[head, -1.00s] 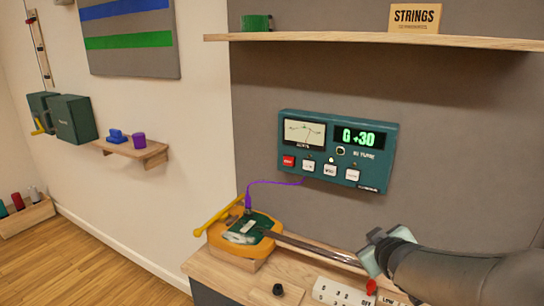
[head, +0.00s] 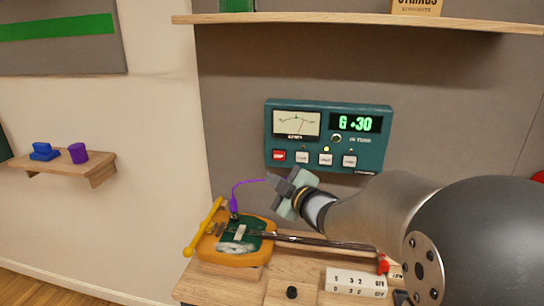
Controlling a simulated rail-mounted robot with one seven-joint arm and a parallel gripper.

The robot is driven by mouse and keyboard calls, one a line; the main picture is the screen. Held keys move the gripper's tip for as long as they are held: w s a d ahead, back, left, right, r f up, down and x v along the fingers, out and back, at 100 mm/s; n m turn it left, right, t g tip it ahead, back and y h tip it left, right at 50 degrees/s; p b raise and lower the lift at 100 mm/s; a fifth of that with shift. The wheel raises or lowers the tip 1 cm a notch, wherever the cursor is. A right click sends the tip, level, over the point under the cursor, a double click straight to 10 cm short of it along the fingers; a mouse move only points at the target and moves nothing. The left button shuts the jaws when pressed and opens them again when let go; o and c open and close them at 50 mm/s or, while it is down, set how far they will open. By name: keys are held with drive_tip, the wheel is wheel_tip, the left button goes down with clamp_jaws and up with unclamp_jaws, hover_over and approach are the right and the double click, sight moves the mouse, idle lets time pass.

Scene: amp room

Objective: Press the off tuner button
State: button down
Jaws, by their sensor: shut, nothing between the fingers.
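The teal tuner (head: 328,113) is mounted on the grey wall panel, with a needle meter (head: 297,123) and a lit green display (head: 359,124) reading G and 30. Along its lower edge sit a red button (head: 279,156) and white buttons (head: 302,157), (head: 326,159), (head: 349,161). Their small labels are too blurred to tell which is off. A yellow light (head: 326,149) glows above the middle white button. My gripper (head: 272,180) is shut and empty, just below the tuner's lower left part in the picture. I see no contact with a button.
A white marked strip (head: 356,283) and a black knob (head: 292,292) are nearby. A wooden shelf (head: 330,20) overhangs the tuner.

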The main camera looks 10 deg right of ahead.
drive_tip(key=p, duration=0.2)
approach(274, 156)
drive_tip(key=w+a, duration=0.3)
drive_tip(key=a, duration=0.1)
drive_tip(key=shift+w+d+f, duration=0.3)
drive_tip(key=shift+w+d, duration=0.1)
drive_tip(key=shift+w, duration=0.25)
drive_tip(key=shift+w, duration=0.1)
idle(1.5)
drive_tip(key=shift+w+d, duration=0.2)
drive_tip(key=shift+w, duration=0.05)
drive_tip(key=shift+w+d, duration=0.15)
drive_tip(key=shift+w, duration=0.25)
idle(0.6)
drive_tip(key=shift+s, duration=0.15)
drive_tip(key=shift+s+a+b, duration=0.35)
drive_tip(key=shift+s+b, duration=0.15)
drive_tip(key=shift+s, duration=0.15)
